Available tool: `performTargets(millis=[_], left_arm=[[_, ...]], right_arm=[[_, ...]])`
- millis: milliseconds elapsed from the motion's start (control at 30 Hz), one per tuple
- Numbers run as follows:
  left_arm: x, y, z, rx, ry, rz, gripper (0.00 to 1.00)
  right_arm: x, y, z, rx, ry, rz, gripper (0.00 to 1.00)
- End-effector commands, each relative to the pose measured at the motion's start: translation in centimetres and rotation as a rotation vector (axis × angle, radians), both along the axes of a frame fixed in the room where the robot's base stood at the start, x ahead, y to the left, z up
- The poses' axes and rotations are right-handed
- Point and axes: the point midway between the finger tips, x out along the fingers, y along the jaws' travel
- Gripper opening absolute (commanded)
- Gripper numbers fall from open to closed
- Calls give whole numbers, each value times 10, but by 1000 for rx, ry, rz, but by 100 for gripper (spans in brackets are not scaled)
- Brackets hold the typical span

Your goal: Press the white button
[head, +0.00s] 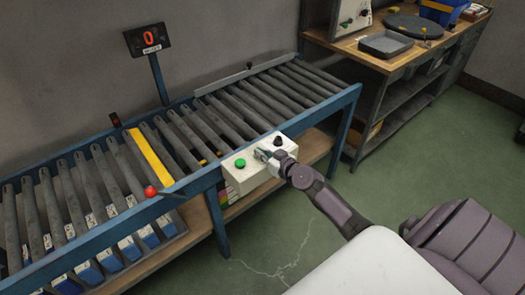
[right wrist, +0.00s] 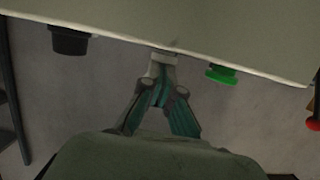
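A pale control box (head: 243,179) is fixed to the front rail of the roller conveyor. It carries a green button (head: 240,163) at its left and a black knob (head: 278,141) at its right. My right gripper (head: 262,154) is at the box's face between these two. In the right wrist view its fingers (right wrist: 163,66) come together at the box (right wrist: 210,30), with the green button (right wrist: 222,74) on one side and the black knob (right wrist: 70,41) on the other. A pale piece at the fingertips looks like the white button (right wrist: 163,56), mostly covered; contact seems likely. My left gripper is out of view.
The conveyor (head: 75,255) has a yellow strip (head: 150,157) and a red ball-shaped knob (head: 150,191) on its front rail. A wooden bench (head: 375,55) with a grey tray (head: 386,44) stands at the back right. Green floor is open in front.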

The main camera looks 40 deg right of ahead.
Motion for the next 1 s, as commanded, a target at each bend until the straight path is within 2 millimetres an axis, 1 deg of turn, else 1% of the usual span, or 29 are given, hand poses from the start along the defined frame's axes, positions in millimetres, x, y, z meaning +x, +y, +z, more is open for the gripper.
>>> performTargets(millis=[33,100,133,167,200,300,400,533,700,1000], left_arm=[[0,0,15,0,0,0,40],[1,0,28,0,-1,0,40],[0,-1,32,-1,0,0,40],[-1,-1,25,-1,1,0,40],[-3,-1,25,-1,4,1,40],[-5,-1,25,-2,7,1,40],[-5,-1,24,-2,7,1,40],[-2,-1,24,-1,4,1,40],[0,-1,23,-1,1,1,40],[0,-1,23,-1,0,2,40]], right_arm=[[3,1,18,-1,-2,1,0],[8,1,37,-1,-10,-1,0],[8,1,41,-3,-12,-1,0],[-4,0,33,-3,-7,-1,0],[-14,-1,35,-5,-9,-2,0],[-36,-4,41,-5,-12,-3,0],[-54,-6,47,-4,-15,-4,0],[-73,-8,52,-3,-16,-5,0],[-85,-9,57,-3,-19,-5,0],[-86,-10,59,-3,-20,-6,0]])
